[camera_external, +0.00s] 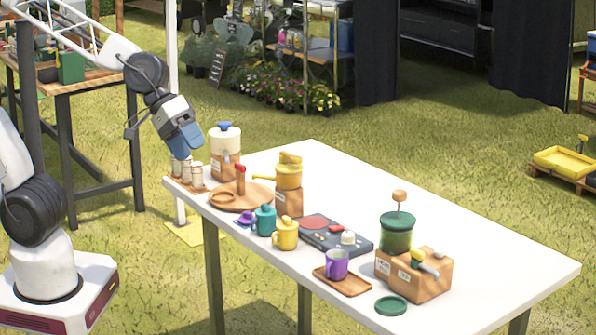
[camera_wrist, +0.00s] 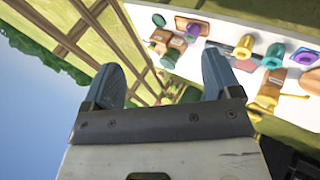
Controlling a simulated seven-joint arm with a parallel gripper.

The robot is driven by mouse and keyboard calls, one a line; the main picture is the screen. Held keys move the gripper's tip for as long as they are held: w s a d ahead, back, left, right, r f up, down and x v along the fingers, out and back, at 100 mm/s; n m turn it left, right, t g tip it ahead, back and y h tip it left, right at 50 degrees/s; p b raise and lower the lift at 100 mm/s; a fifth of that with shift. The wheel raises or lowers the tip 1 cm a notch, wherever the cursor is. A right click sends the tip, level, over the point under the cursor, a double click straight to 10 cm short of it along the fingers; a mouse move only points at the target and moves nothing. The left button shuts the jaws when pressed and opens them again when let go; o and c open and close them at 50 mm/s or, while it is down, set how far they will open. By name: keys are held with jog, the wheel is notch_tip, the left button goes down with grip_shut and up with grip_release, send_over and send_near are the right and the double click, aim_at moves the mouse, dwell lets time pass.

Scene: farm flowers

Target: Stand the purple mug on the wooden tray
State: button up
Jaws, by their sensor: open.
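The purple mug (camera_external: 336,264) stands upright on the small wooden tray (camera_external: 350,286) near the front edge of the white table. In the wrist view the purple mug (camera_wrist: 193,30) shows small, with part of the wooden tray (camera_wrist: 181,22) beside it. My gripper (camera_external: 188,146) is above the table's far left end, well away from the mug and tray. Its two blue fingers also show apart in the wrist view, and the gripper (camera_wrist: 161,72) has nothing between them.
A yellow mug (camera_external: 286,234) and a teal mug (camera_external: 264,220) stand left of the tray. A dark panel (camera_external: 335,239) lies behind it. A green jar (camera_external: 396,237) and wooden box (camera_external: 428,283) stand to the right. The table's right end is clear.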

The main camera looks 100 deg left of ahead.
jog(key=s+a+m+g+y, duration=0.1)
jog(key=s+a+m+g, duration=0.1)
jog(key=s, duration=0.6)
jog(key=s+a+m+g+y, duration=0.1)
jog(key=s+a+m+g, duration=0.1)
jog(key=s+a+m, duration=0.2)
jog(key=s+m, duration=0.3)
jog(key=s, duration=0.2)
jog(key=shift+f+y, duration=0.3)
jog(key=shift+f, duration=0.05)
